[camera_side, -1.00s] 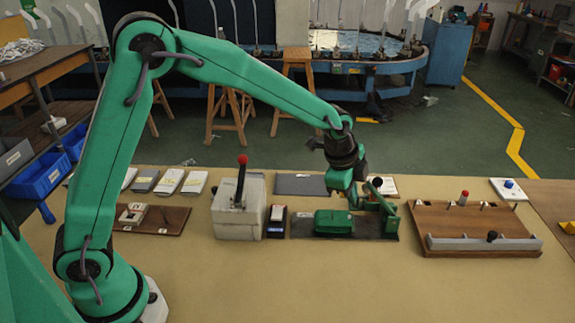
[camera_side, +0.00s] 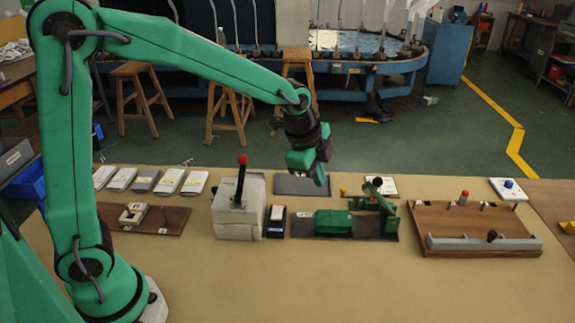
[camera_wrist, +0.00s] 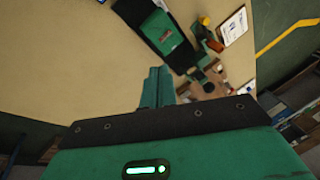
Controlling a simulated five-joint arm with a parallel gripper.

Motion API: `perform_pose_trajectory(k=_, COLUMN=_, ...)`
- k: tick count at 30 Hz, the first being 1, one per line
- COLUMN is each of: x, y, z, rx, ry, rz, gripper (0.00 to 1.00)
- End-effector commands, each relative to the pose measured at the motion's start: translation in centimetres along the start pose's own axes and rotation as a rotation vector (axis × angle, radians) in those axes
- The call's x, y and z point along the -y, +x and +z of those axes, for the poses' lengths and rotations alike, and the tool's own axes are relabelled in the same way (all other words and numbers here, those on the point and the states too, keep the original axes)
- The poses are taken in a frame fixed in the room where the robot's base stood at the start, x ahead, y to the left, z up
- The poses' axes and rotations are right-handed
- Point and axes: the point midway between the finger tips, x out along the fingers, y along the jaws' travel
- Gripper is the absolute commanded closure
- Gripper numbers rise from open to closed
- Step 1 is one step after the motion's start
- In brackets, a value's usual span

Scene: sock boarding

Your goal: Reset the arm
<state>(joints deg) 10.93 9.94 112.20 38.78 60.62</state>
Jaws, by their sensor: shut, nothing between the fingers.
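My gripper (camera_side: 320,176) hangs in the air above the table, in front of the dark flat plate (camera_side: 298,184) in the side view. It points down and its fingers are together with nothing held. In the wrist view the green fingers (camera_wrist: 158,88) show side by side above the table. The green fixture on a dark base (camera_side: 335,222) stands just right of and below my gripper in the side view; it also shows at the top of the wrist view (camera_wrist: 163,32). My gripper is clear of it.
A white block with a red-knobbed lever (camera_side: 239,208) stands left of the fixture. A brown board with a grey rail (camera_side: 470,220) lies to the right. Several white packs (camera_side: 168,182) lie in a row at the back left. The table front (camera_side: 340,285) is clear.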

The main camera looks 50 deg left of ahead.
Motion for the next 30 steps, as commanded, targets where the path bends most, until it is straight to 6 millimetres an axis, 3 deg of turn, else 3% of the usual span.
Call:
perform_pose_trajectory(k=14, x=-0.1, y=-0.5, z=0.3, rx=0.0, ry=-0.02, rz=-0.003, gripper=1.0)
perform_pose_trajectory(k=20, x=-0.8, y=-2.6, z=1.5, rx=-0.004, ry=-0.12, rz=-0.019, gripper=1.0)
perform_pose_trajectory(k=30, x=-3.9, y=-8.3, z=5.2, rx=-0.021, ry=-0.435, rz=-0.064, gripper=1.0)
